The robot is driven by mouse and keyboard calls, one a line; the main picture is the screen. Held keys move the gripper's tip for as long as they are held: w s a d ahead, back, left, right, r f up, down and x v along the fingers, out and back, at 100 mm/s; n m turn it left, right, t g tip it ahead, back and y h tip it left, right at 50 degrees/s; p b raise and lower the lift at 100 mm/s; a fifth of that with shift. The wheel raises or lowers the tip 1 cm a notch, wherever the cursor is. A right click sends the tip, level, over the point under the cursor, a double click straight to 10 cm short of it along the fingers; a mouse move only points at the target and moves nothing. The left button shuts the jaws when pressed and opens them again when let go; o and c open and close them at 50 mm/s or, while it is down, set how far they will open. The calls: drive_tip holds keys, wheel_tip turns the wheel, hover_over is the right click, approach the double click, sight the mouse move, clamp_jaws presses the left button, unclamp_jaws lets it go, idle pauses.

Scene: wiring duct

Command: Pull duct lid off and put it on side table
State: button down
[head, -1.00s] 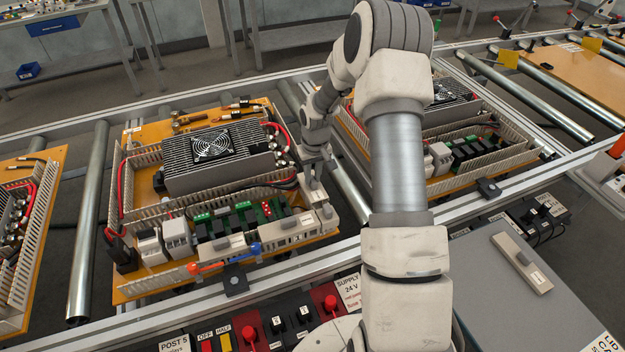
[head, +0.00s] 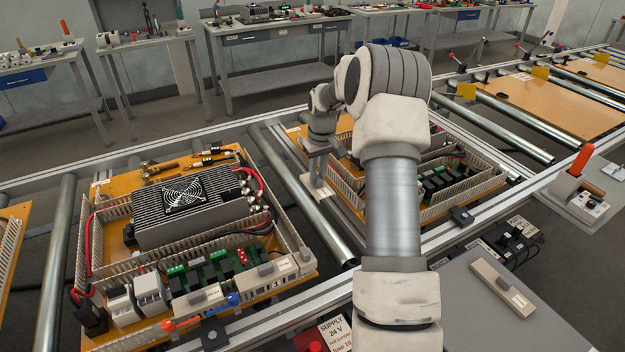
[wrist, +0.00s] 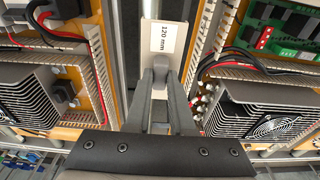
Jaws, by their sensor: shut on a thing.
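My gripper (head: 318,170) is shut on a pale grey duct lid (head: 319,192). In the wrist view the fingers (wrist: 161,88) close on the lid, which carries a white label (wrist: 164,38) reading 120 mm. The lid hangs over the gap between two orange panels, clear of the near panel's ducts. The side table (head: 470,325) is the grey surface at lower right. Another lid (head: 502,284) with a small label lies on it. My arm hides part of the right panel.
The near panel (head: 115,190) holds a finned fan unit (head: 185,205), slotted ducts and two lids along its front. The right panel (head: 440,215) has slotted ducts too. A metal roller (head: 300,200) lies between them. The side table is bare in front of its lid.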

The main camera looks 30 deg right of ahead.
sight(318, 177)
drive_tip(key=shift+r, duration=0.2)
drive_tip(key=shift+r+p, duration=1.4)
drive_tip(key=shift+r, duration=0.5)
